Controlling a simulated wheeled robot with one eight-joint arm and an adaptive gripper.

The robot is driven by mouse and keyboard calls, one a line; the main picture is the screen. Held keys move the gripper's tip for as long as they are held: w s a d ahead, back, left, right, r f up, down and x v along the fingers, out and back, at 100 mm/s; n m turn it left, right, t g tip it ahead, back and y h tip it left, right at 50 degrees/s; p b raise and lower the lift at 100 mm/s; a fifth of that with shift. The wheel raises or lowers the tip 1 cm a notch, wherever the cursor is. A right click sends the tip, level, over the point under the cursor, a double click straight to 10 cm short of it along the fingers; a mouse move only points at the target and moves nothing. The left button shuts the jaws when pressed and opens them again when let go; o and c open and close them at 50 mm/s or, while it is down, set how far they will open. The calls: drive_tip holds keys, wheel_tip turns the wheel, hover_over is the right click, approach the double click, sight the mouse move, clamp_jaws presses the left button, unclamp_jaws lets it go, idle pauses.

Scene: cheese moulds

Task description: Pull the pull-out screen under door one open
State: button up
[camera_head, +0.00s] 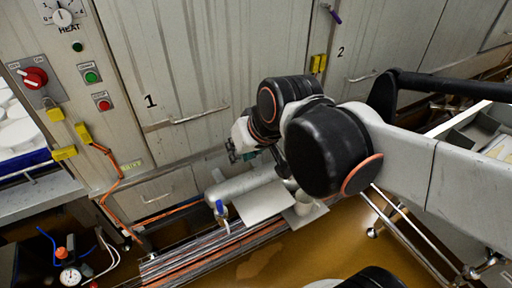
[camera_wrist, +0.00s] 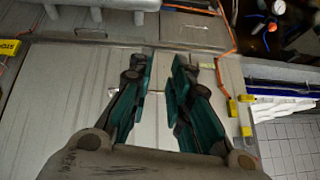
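Door one (camera_head: 165,65) is a large grey door marked "1", with a bar handle (camera_head: 200,116) near its lower edge. It is shut. Under it sits a small grey front panel, the pull-out screen (camera_head: 175,183), with a thin handle (camera_head: 157,197); it looks flush with the wall. My gripper (camera_head: 238,152) is in front of door one's lower right, above and to the right of the screen. In the wrist view, my gripper (camera_wrist: 164,72) has its teal fingers apart with nothing between them. The screen (camera_wrist: 195,30) shows beyond the fingertips at the top.
A grey pipe with a blue-handled valve (camera_head: 220,207) and a flat pale plate (camera_head: 262,204) lie under my arm. An orange cable (camera_head: 118,180) runs down left of the screen. A control panel with a red knob (camera_head: 34,77) is at the left. Door two (camera_head: 375,50) is at the right.

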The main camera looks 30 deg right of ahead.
drive_tip(key=w+f+m+y+b, duration=0.2)
drive_tip(key=w+f+y, duration=0.15)
drive_tip(key=w, duration=1.15)
drive_tip(key=w+d+f+m+t+y+b, duration=0.2)
drive_tip(key=w+d+f+m, duration=0.2)
drive_tip(key=w+d+f, duration=0.6)
drive_tip(key=w+d+f+m+t+b, duration=0.1)
drive_tip(key=d+f+m+t+b, duration=0.2)
drive_tip(key=d+f, duration=0.9)
drive_tip(key=w+d+f+m+t+b, duration=0.1)
drive_tip(key=d+f+m+t+b, duration=0.2)
drive_tip(key=d+f, duration=0.85)
drive_tip(key=shift+m, duration=0.7)
drive_tip(key=shift+w+a+f+b, duration=0.15)
drive_tip(key=shift+w+a+f, duration=1.1)
drive_tip(key=shift+w, duration=0.8)
drive_tip(key=shift+w+a+f+b, duration=0.2)
drive_tip(key=shift+w+a+f, duration=0.6)
drive_tip(key=shift+w+a, duration=1.05)
drive_tip(key=shift+w+a+f+b, duration=0.15)
drive_tip(key=shift+w+a+f, duration=1)
drive_tip(key=shift+w, duration=1.1)
drive_tip(key=shift+a+r, duration=0.1)
drive_tip(key=shift+r, duration=0.05)
clamp_jaws()
